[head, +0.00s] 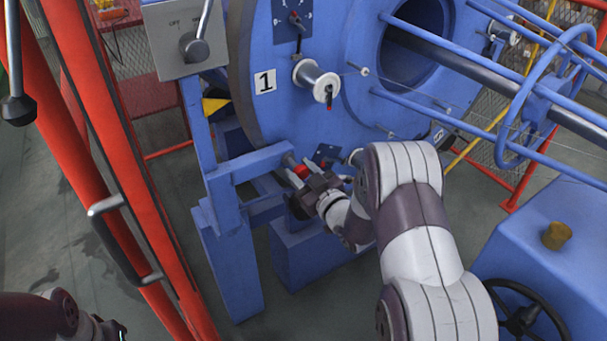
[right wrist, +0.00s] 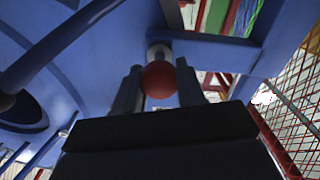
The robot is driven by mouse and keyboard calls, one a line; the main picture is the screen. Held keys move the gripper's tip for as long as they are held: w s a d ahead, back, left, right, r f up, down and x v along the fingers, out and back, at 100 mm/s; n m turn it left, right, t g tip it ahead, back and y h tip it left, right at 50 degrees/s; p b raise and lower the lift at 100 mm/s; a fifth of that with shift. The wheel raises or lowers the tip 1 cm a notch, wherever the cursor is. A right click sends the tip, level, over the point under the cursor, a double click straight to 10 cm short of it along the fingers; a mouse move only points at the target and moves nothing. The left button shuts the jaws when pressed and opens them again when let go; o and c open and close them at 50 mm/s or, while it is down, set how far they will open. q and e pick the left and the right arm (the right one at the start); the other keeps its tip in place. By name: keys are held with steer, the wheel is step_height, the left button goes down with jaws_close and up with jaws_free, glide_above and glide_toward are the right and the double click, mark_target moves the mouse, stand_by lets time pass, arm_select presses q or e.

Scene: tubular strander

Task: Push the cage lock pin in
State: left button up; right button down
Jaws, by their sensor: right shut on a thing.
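The cage lock pin shows as a red ball knob (right wrist: 159,80) in the right wrist view, with a pale collar behind it at the blue frame. In the head view the red knob (head: 301,171) sits at the blue bracket (head: 255,163) beside the large blue cage disc (head: 300,110). My right gripper (head: 303,174) is shut on the knob; its two fingers (right wrist: 158,92) stand on either side of it. How deep the pin sits is hard to tell. Part of my left arm shows at the lower left of the head view; its gripper is not clearly visible.
A grey switch box (head: 185,40) stands above the bracket. A red post and gate (head: 110,170) run down the left. A blue housing with a black handwheel (head: 527,315) stands lower right.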

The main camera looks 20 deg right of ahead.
steer(key=w, duration=0.2)
steer(key=shift+w+a+b, duration=0.2)
steer(key=shift+w+b, duration=0.1)
steer(key=shift+r, duration=0.25)
steer(key=c, duration=0.7)
jaws_free()
steer(key=shift+o, duration=0.2)
steer(key=shift+w+f, duration=0.1)
steer(key=s+d+p, duration=0.1)
steer(key=s, duration=1.1)
steer(key=shift+s+d+p, duration=0.3)
steer(key=shift+d+p, duration=0.05)
